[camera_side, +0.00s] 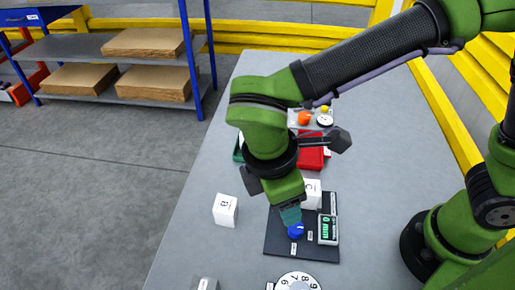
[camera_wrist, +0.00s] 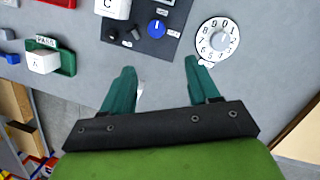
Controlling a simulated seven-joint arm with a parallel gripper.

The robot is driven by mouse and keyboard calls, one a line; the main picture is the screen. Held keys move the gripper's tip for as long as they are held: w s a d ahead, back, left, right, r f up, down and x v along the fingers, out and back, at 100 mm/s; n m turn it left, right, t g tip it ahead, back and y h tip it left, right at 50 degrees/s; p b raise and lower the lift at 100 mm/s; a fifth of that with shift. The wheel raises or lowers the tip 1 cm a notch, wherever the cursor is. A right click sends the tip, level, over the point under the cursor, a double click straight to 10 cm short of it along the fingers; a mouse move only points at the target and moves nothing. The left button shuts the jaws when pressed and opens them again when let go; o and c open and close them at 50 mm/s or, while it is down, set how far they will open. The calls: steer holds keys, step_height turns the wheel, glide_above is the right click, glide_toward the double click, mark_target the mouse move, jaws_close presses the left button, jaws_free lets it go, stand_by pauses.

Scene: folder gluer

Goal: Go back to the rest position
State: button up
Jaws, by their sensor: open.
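My green arm reaches over the grey table (camera_side: 190,240) from the right. My gripper (camera_side: 290,215) points down and looks close to the blue knob (camera_side: 296,231) on the dark panel (camera_side: 278,246) in the side view. There the blue knob (camera_wrist: 157,27) and the dark panel (camera_wrist: 142,43) lie beyond the fingertips. The height above the panel is hard to tell.
White block B (camera_side: 226,210) stands left of the panel, and block C (camera_side: 312,186) is by its back edge. A numbered dial (camera_side: 297,283) is in front. A red tray (camera_side: 312,158) lies behind. A green tray (camera_wrist: 68,60) holds a white block (camera_wrist: 43,61).

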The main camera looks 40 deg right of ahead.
steer(key=d+r+m+t+y, duration=0.2)
steer(key=d+r+m+t, duration=0.1)
steer(key=d+m, duration=0.6)
steer(key=d+r+m+t+y, duration=0.2)
steer(key=d+r+m+t, duration=0.2)
steer(key=d+m, duration=0.5)
steer(key=d+r, duration=0.1)
steer(key=d, duration=0.4)
steer(key=shift+w+d+r+y, duration=0.2)
steer(key=shift+w+d+y, duration=0.05)
steer(key=shift+w+y, duration=0.15)
